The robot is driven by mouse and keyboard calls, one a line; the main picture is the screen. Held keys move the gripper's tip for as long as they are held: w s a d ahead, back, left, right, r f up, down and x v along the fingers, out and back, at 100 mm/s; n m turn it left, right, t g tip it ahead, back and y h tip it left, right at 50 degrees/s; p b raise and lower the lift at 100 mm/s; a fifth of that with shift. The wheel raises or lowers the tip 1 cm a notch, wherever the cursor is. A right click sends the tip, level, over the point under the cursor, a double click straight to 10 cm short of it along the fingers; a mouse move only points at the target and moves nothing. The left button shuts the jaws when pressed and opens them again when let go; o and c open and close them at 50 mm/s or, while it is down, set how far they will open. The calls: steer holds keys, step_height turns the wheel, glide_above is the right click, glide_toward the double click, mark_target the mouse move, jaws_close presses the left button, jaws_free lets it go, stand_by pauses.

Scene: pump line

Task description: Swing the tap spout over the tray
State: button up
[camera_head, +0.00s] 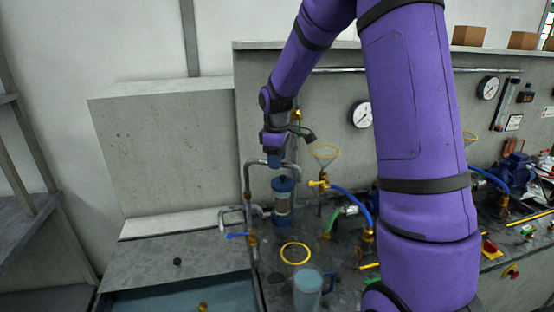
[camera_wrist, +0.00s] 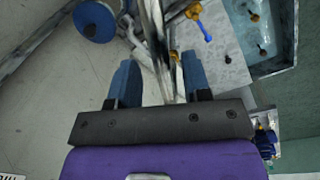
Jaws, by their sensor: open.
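The tap spout (camera_head: 247,192) is a bent grey metal pipe, upright at the left with its top arm running right toward the blue-capped cylinder. My gripper (camera_head: 274,160) points down at this top arm. In the wrist view my open gripper (camera_wrist: 161,80) has one blue finger on each side of the shiny pipe (camera_wrist: 156,45). I cannot tell whether either finger touches it. A tray-like basin with a teal inside (camera_head: 180,296) lies at the lower left, and its rim also shows at the upper right of the wrist view (camera_wrist: 285,62). The spout's top arm is not over it.
A blue-capped cylinder (camera_head: 283,204) stands just below my gripper. A blue-handled valve (camera_head: 237,236) sits at the spout's foot. A yellow-rimmed funnel (camera_head: 324,153), a yellow ring (camera_head: 295,253) and a clear beaker (camera_head: 308,290) are to the right. A concrete back wall (camera_head: 165,150) stands behind.

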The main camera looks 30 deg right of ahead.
step_height(320, 180, up, 10)
steer(key=shift+s+a+r, duration=0.25)
